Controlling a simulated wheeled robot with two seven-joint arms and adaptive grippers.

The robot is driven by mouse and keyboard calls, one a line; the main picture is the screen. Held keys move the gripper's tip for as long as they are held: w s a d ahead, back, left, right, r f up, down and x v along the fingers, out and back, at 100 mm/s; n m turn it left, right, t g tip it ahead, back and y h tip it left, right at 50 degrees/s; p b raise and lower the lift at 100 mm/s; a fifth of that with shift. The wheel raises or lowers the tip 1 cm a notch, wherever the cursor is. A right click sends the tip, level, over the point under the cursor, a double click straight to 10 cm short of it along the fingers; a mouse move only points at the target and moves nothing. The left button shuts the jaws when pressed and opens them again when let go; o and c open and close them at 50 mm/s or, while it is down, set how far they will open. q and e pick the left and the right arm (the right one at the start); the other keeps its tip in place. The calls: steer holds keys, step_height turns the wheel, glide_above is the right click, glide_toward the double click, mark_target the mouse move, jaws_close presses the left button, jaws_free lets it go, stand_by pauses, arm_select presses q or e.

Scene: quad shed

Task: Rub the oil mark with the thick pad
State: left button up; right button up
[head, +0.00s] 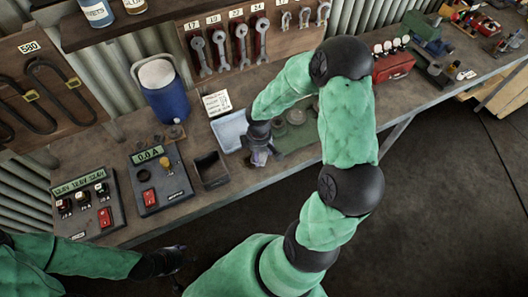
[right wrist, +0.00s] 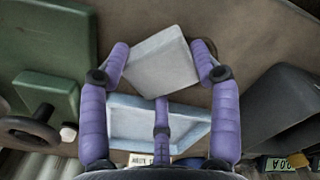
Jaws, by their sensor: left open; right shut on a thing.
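My right gripper (right wrist: 160,58) is shut on a thick pale grey pad (right wrist: 158,66), with its purple fingers at the pad's two sides. My left gripper (head: 176,261) is open, low in front of the bench. I cannot make out the oil mark.
The black bin (head: 211,169) and two panels with red switches (head: 160,180) (head: 90,204) stand left of the right gripper. A blue drum (head: 166,100) stands behind. Wrenches (head: 220,48) hang on the back board.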

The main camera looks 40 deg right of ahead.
mark_target(240, 168)
steer(key=shift+w+a, duration=0.15)
steer(key=shift+a, duration=0.45)
steer(key=shift+w+a+f+b, duration=0.15)
steer(key=shift+a+b, duration=0.15)
steer(key=shift+a, duration=0.25)
steer(key=shift+w+a+b, duration=0.1)
steer(key=shift+a+b, duration=0.15)
steer(key=shift+a, duration=0.25)
steer(key=shift+w+a+f+b, duration=0.15)
steer(key=shift+a+b, duration=0.1)
steer(key=shift+a, duration=0.55)
steer(key=shift+w+a+b, duration=0.2)
steer(key=shift+a+b, duration=0.1)
steer(key=shift+a, duration=0.45)
steer(key=shift+w+a+f+b, duration=0.15)
steer(key=shift+a+b, duration=0.1)
steer(key=shift+a, duration=0.55)
steer(key=shift+r, duration=0.1)
steer(key=shift+r+p, duration=2.35)
steer(key=shift+r, duration=0.75)
step_height(240, 168, up, 3)
steer(key=shift+f+p, duration=0.1)
steer(key=shift+p, duration=1)
